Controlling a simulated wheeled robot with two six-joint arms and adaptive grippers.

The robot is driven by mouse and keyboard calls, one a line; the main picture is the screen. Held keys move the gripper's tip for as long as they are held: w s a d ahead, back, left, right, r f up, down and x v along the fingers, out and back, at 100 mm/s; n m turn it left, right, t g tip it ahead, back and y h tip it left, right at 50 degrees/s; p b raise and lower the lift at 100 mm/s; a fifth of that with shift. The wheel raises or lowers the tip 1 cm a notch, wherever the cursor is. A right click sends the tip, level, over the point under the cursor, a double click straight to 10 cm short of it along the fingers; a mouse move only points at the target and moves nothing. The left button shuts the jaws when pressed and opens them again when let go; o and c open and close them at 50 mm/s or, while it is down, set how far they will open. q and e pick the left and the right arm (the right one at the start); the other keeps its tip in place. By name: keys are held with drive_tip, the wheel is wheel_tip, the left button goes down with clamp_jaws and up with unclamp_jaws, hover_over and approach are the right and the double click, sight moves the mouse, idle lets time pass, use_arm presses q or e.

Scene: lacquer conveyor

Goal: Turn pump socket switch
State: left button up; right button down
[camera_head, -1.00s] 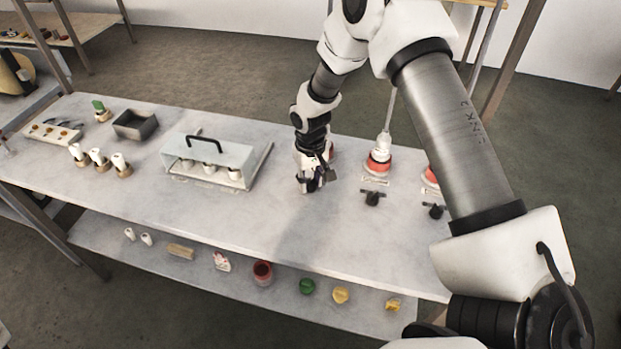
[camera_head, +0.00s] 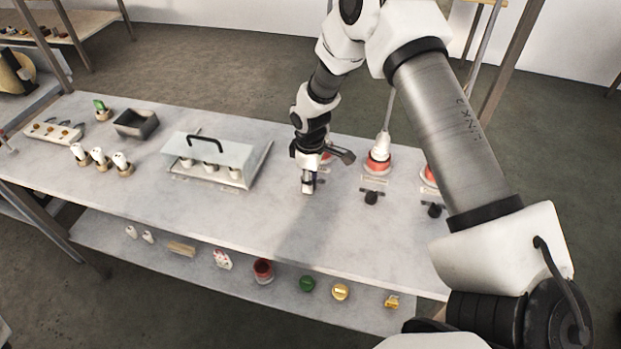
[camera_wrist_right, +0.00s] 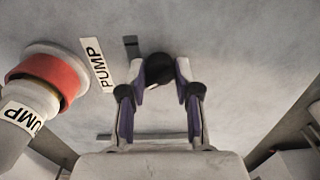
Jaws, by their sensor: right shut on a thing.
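My right gripper (camera_head: 307,190) points down at the table, its fingers closed about the black knob of the pump socket switch (camera_wrist_right: 159,68). In the wrist view the gripper (camera_wrist_right: 160,88) has one finger on either side of the knob. A white PUMP label (camera_wrist_right: 97,64) lies beside the switch. The red-and-white pump socket (camera_wrist_right: 52,75) is at the left, with a white plug (camera_wrist_right: 22,118) marked with part of the word PUMP. In the head view the gripper hides the switch and most of that socket. My left gripper is not in view.
Two similar black switches, one in the middle (camera_head: 371,197) and one at the right (camera_head: 434,210), stand before red sockets. The table front is clear; small parts lie on the shelf below.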

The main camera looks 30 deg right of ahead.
drive_tip(key=shift+n, duration=0.3)
drive_tip(key=c, duration=0.8)
unclamp_jaws()
wheel_tip(320, 180, up, 12)
drive_tip(key=shift+w+f, duration=0.1)
